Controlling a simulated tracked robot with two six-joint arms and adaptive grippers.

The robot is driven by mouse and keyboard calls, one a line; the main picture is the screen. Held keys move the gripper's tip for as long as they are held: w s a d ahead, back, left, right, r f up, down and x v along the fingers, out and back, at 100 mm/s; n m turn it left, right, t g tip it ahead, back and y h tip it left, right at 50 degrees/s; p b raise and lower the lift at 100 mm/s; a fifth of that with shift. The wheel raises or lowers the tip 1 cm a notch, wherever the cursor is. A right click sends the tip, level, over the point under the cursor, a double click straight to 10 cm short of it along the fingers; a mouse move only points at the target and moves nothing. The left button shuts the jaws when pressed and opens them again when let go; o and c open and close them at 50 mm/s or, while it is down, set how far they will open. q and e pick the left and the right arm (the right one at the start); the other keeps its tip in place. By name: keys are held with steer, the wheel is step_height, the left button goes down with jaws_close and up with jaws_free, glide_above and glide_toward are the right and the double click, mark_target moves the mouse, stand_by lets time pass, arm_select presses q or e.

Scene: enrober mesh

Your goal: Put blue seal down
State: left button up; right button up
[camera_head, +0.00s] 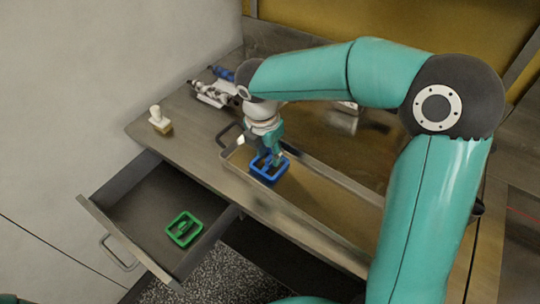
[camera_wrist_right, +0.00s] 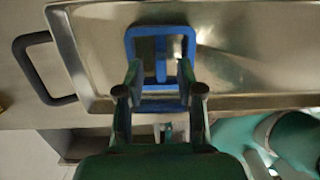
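The blue seal (camera_head: 268,168), a square frame with a bar across its middle, is at the left end of the shallow metal tray (camera_head: 318,207). In the right wrist view the blue seal (camera_wrist_right: 160,103) lies between and under my fingers. My right gripper (camera_head: 266,158) points down over it. In the wrist view the right gripper (camera_wrist_right: 160,68) has its fingers apart on either side of the middle bar, with gaps visible. Whether the seal touches the tray floor is hard to tell. My left gripper is not in view.
A green seal (camera_head: 184,229) lies in the open drawer (camera_head: 140,195). A white-handled stamp (camera_head: 159,120) stands on the counter at the left. White and blue fittings (camera_head: 212,92) lie at the back. The tray's floor to the right is clear.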

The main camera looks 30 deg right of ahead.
mark_target(265, 168)
step_height(265, 168, up, 9)
steer(key=a, duration=0.1)
steer(key=shift+s+a+r+p, duration=0.15)
steer(key=shift+s+r+p, duration=0.1)
steer(key=shift+p, duration=0.1)
steer(key=shift+f, duration=0.1)
